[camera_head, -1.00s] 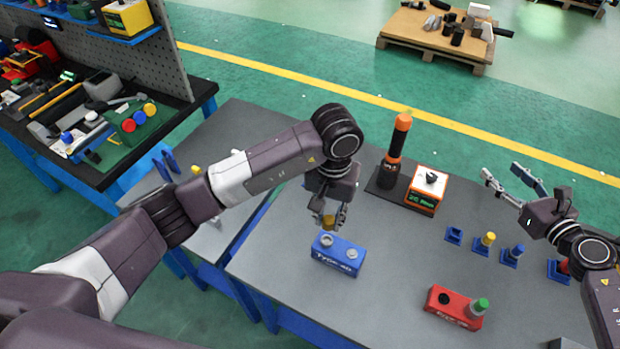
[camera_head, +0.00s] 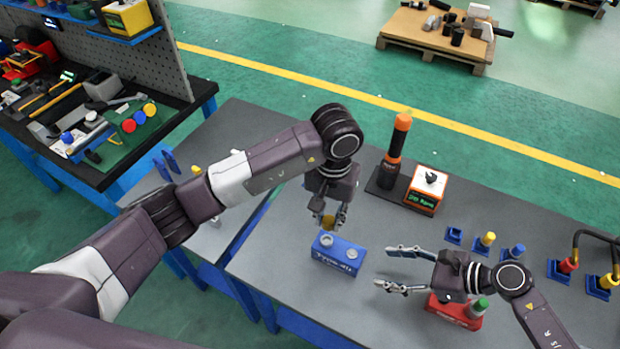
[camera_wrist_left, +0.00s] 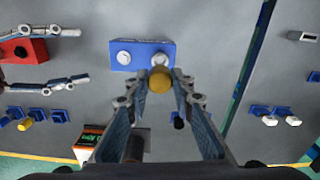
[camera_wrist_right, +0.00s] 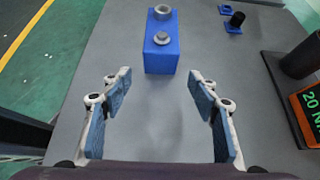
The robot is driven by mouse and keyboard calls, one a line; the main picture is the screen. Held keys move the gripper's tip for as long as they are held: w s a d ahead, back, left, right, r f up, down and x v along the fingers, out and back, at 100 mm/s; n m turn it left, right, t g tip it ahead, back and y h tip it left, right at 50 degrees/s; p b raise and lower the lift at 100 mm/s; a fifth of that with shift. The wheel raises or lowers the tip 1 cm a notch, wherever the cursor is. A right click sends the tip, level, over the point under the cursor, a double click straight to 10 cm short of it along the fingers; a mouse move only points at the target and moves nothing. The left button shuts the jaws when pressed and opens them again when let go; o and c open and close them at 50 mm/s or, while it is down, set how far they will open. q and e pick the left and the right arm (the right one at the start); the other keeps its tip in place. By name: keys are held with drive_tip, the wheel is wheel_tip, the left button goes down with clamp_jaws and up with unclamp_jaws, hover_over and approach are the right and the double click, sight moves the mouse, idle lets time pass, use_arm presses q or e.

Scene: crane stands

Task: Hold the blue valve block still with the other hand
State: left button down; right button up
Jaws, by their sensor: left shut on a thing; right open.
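The blue valve block (camera_head: 338,254) stands on the grey table with two round grey fittings on top. It also shows in the left wrist view (camera_wrist_left: 143,55) and in the right wrist view (camera_wrist_right: 161,50). My left gripper (camera_head: 330,220) is shut on a yellow-topped part (camera_wrist_left: 160,80) and holds it just behind the block in the head view. My right gripper (camera_head: 392,268) is open and empty. Its fingers point left toward the block's right end, with a gap between; in the right wrist view (camera_wrist_right: 158,85) the block lies ahead between the fingertips.
A red block (camera_head: 455,311) with a green top sits partly under my right gripper. Small blue stands (camera_head: 485,243) line the table's right side. An orange-black tool (camera_head: 396,150) and an orange box with a display (camera_head: 426,190) stand at the back.

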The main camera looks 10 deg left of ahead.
drive_tip(key=shift+x, duration=4.3)
drive_tip(key=c, duration=1.2)
drive_tip(key=shift+c, duration=0.2)
